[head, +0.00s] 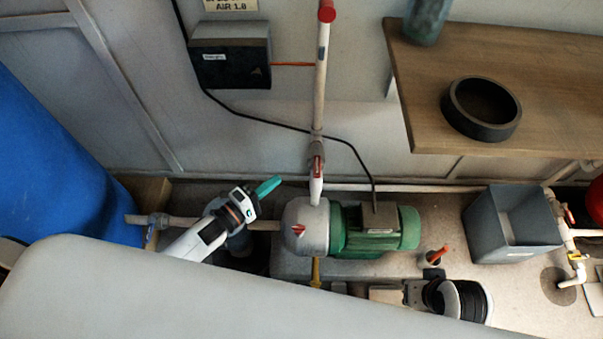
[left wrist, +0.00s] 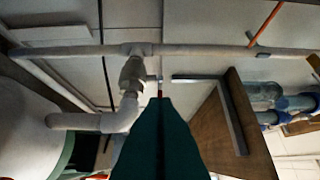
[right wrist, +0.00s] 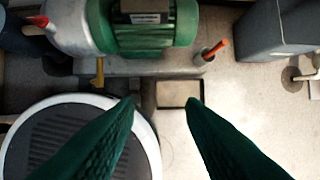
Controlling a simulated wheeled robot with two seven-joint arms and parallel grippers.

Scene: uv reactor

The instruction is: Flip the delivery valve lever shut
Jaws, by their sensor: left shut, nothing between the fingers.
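The delivery valve is on the white vertical pipe (head: 320,110) above the pump. Its small red lever (head: 317,167) appears roughly in line with that pipe. My left gripper (head: 270,185) is shut and empty, left of the lever and a little below it, with a visible gap. In the left wrist view, the shut teal fingers (left wrist: 163,101) point towards the grey valve body (left wrist: 131,76); a bit of red shows just beyond the tips, and the fingers hide much of the rest. My right gripper (right wrist: 160,102) is open and empty, low in front of the pump.
The green pump (head: 375,232) stands below the valve. A grey control box (head: 230,55) hangs on the wall, with a black cable running down past the pipe. A wooden shelf (head: 550,80) juts out at right. A grey bin (head: 512,225) and a blue tank (head: 50,160) stand at the sides.

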